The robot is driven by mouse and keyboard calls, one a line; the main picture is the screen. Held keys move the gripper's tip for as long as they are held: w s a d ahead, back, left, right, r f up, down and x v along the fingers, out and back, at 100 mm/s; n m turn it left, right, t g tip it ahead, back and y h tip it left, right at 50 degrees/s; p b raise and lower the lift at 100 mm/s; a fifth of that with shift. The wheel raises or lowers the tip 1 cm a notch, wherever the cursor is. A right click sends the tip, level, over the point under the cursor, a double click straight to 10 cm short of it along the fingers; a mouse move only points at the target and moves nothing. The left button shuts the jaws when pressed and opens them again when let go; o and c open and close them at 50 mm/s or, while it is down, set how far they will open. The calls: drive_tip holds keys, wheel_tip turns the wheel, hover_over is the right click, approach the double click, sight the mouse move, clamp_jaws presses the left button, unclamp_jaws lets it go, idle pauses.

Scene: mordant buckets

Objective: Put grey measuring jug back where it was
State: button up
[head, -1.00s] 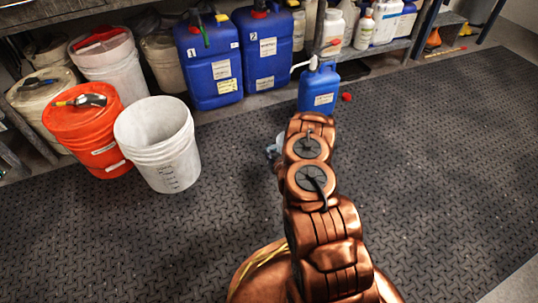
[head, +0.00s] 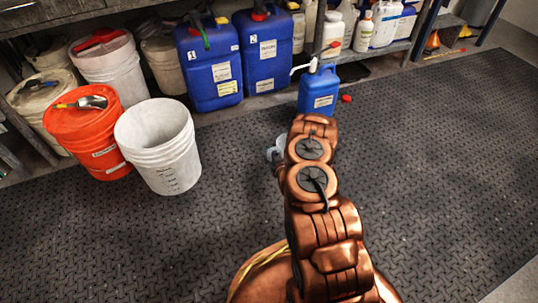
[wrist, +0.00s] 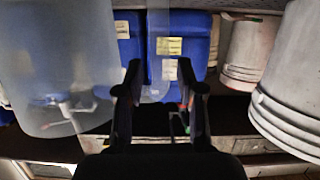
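The grey measuring jug (wrist: 60,60) is a translucent vessel filling the left of the wrist view, close to the camera. A narrow translucent strip (wrist: 156,45), which looks like its handle, stands between the two fingers of my gripper (wrist: 159,75). The fingers are apart, with a thin gap showing on each side of the strip, so I see no clear contact. In the head view my arm hides the gripper and most of the jug; only a small pale grey part (head: 274,154) shows left of the arm, over the mat.
A white bucket (head: 160,150) and an orange bucket (head: 88,135) with a scoop on its lid stand left. A small blue canister (head: 318,92) stands beyond my arm, before the shelf with large blue canisters (head: 208,70). The black mat (head: 440,170) is clear at right.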

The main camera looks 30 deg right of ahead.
drive_tip(key=p+v, duration=0.5)
drive_tip(key=v, duration=0.6)
drive_tip(key=w+a+r+n+g+y, duration=0.2)
drive_tip(key=w+a+r+g, duration=0.2)
drive_tip(key=w+a+r, duration=0.3)
drive_tip(key=s+a+r+n+g, duration=0.1)
drive_tip(key=s+a+r+g, duration=0.15)
drive_tip(key=r, duration=0.35)
drive_tip(key=s+a+r+g, duration=0.1)
drive_tip(key=s+r+g, duration=0.15)
drive_tip(key=r, duration=0.35)
drive_tip(key=s+a+r+g, duration=0.3)
drive_tip(key=s+r, duration=0.5)
drive_tip(key=s, duration=0.5)
drive_tip(key=s+a+r+m+g, duration=0.1)
drive_tip(key=s+a+r+g, duration=0.2)
drive_tip(key=s+r, duration=0.5)
drive_tip(key=s+a+r+m+g, duration=0.1)
drive_tip(key=s+a+r+g, duration=0.2)
drive_tip(key=s+r, duration=0.5)
drive_tip(key=s, duration=1)
drive_tip(key=shift+s+a+r+h, duration=0.25)
drive_tip(key=shift+a+r+h, duration=0.05)
drive_tip(key=shift+a, duration=0.1)
wheel_tip(320, 180, up, 41)
drive_tip(key=t+p, duration=0.1)
drive_tip(key=p, duration=3.7)
drive_tip(key=shift+w+t+p, duration=0.25)
drive_tip(key=shift+t+p, duration=0.05)
drive_tip(key=shift+p, duration=0.1)
